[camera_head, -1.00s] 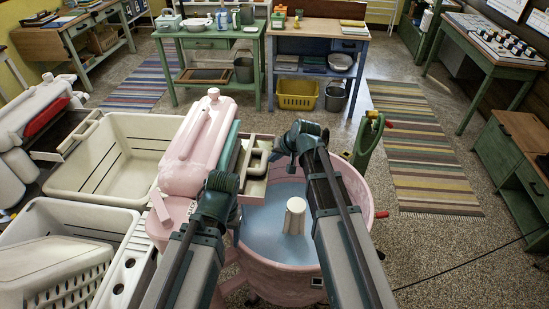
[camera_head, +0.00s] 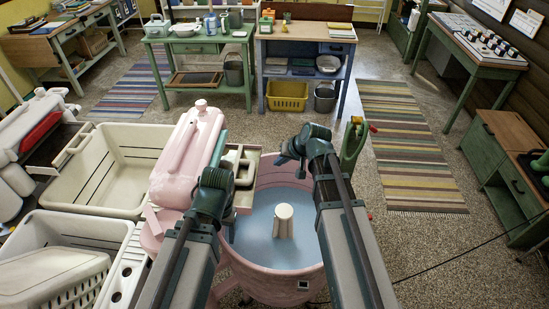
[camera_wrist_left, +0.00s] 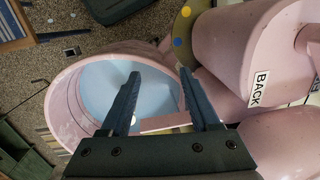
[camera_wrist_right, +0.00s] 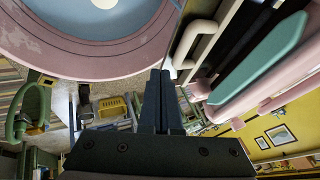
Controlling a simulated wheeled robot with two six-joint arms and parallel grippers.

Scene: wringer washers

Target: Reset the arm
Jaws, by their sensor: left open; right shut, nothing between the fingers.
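The pink washer tub (camera_head: 262,278) holds blue water and a white agitator post (camera_head: 284,222). A pink wringer (camera_head: 190,150) stands over its left side. My left gripper (camera_wrist_left: 160,75) is open and empty; its fingers show against the tub in the left wrist view, with a pink body marked "BACK" (camera_wrist_left: 260,88) to the right. In the head view its fingers are hidden behind my left arm. My right gripper (camera_wrist_right: 165,75) is shut and empty. In the right wrist view the tub rim (camera_wrist_right: 95,68) and a teal board (camera_wrist_right: 258,58) are beside it.
White laundry tubs (camera_head: 120,200) stand close on the left. A green table (camera_head: 200,35) and a blue table (camera_head: 305,32) stand behind.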

